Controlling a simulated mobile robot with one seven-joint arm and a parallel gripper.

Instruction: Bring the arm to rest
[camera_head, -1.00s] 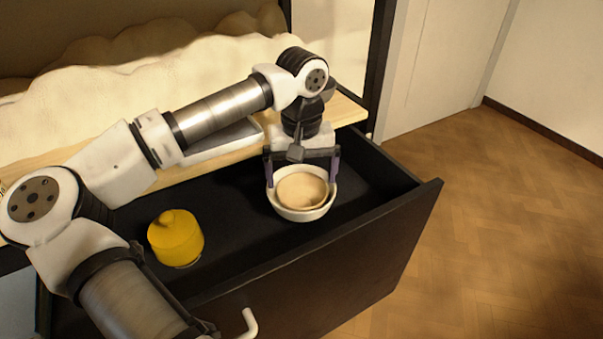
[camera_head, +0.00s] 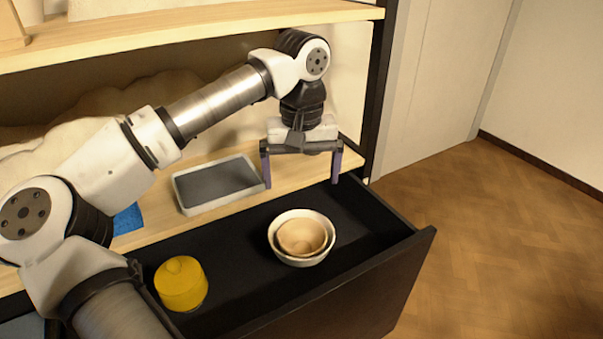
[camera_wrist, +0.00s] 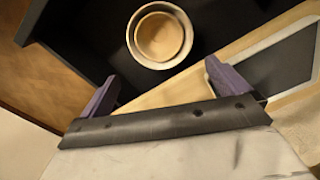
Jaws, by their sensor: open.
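My gripper (camera_head: 301,177) is open and empty. Its two purple fingers hang wide apart above the back of the open drawer, near the shelf edge. In the wrist view its fingers (camera_wrist: 160,90) also stand apart with nothing between them. A white bowl (camera_head: 285,257) sits in the drawer below and in front of the gripper, with a smaller tan bowl (camera_head: 301,237) nested in it. The wrist view shows the white bowl (camera_wrist: 134,42) and the tan bowl (camera_wrist: 160,37) beyond the fingertips, apart from them.
The dark drawer (camera_head: 365,217) stands pulled out. A yellow lidded jar (camera_head: 181,284) stands in its left part. A grey tray (camera_head: 218,184) and a blue item (camera_head: 128,219) lie on the wooden shelf behind. An upper shelf (camera_head: 190,33) runs above. Open floor (camera_head: 500,240) lies to the right.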

